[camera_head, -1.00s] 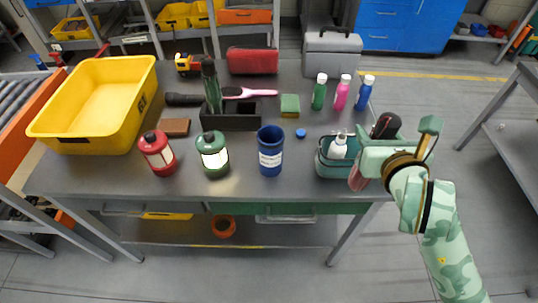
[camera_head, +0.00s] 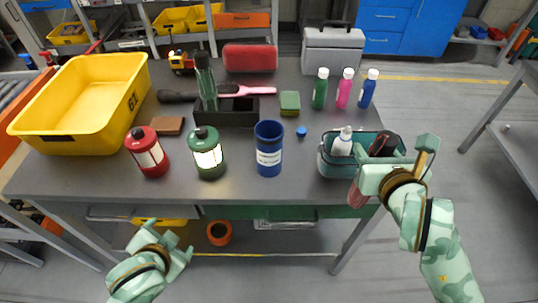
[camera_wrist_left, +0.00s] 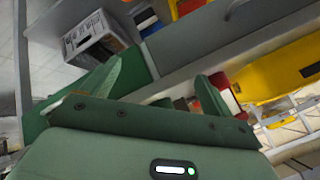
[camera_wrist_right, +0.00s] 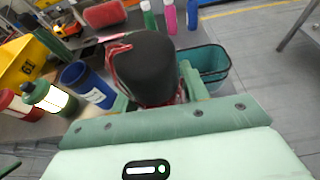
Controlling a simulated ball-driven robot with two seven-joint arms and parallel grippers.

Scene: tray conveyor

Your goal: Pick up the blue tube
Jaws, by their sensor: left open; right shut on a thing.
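The blue tube (camera_head: 269,158), an upright open cylinder with a white label, stands near the table's front edge; it also shows in the right wrist view (camera_wrist_right: 86,84). My right gripper (camera_head: 372,178) is to its right, in front of the teal basket (camera_head: 325,165). It is shut on a dark-headed, reddish-handled brush (camera_head: 384,144), whose dark head fills the middle of the right wrist view (camera_wrist_right: 147,68). My left gripper (camera_head: 168,236) is open and empty, low in front of the table's front edge, left of and below the tube.
A red lantern (camera_head: 147,153) and a green lantern (camera_head: 208,155) stand left of the tube. A white-capped bottle (camera_head: 342,143) is in the basket. Green (camera_head: 320,90), pink (camera_head: 345,90) and blue (camera_head: 368,90) bottles stand behind. A yellow bin (camera_head: 75,145) is at left.

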